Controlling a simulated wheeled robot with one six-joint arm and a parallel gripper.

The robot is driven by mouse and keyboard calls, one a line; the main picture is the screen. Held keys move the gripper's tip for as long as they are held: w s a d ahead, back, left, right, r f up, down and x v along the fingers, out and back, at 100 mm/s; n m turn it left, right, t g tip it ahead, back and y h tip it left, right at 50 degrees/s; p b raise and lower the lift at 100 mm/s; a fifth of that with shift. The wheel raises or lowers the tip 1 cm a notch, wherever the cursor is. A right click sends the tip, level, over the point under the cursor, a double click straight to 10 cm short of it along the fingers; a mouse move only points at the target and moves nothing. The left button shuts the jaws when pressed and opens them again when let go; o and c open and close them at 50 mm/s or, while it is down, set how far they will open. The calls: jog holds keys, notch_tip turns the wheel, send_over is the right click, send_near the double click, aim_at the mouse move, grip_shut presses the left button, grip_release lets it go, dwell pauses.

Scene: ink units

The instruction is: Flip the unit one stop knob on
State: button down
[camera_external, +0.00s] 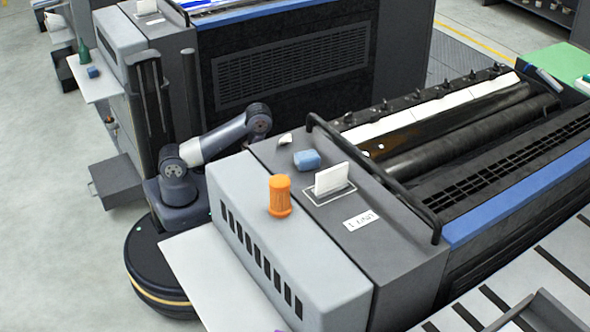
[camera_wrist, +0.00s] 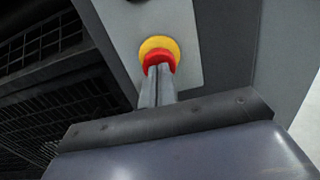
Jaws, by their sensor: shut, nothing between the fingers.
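The stop knob (camera_wrist: 161,55) shows in the wrist view as a red button on a yellow round base, fixed to a light grey plate (camera_wrist: 188,55). My gripper (camera_wrist: 159,70) is shut and empty. Its fingertips overlap the lower edge of the red button in the picture; I cannot tell whether they touch it. In the external view, unit one (camera_external: 400,255) is the nearer machine, with a "UNIT 1" label (camera_external: 362,220) on top. My arm reaches up towards its far side. The knob and my gripper are hidden there.
On unit one's top are an orange ribbed container (camera_external: 279,196), a blue block (camera_external: 307,159), a white card (camera_external: 331,179) and a black rail (camera_external: 365,170). A second machine (camera_external: 290,70) stands close behind my arm. Open floor (camera_external: 60,250) lies to the left.

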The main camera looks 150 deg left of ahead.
jog(key=s, duration=1.3)
jog(key=shift+s+p, duration=0.3)
jog(key=shift+p, duration=0.1)
jog(key=shift+w, duration=0.1)
jog(key=w, duration=1)
jog(key=shift+w, duration=0.25)
jog(key=shift+f+b, duration=0.15)
jog(key=shift+b, duration=0.4)
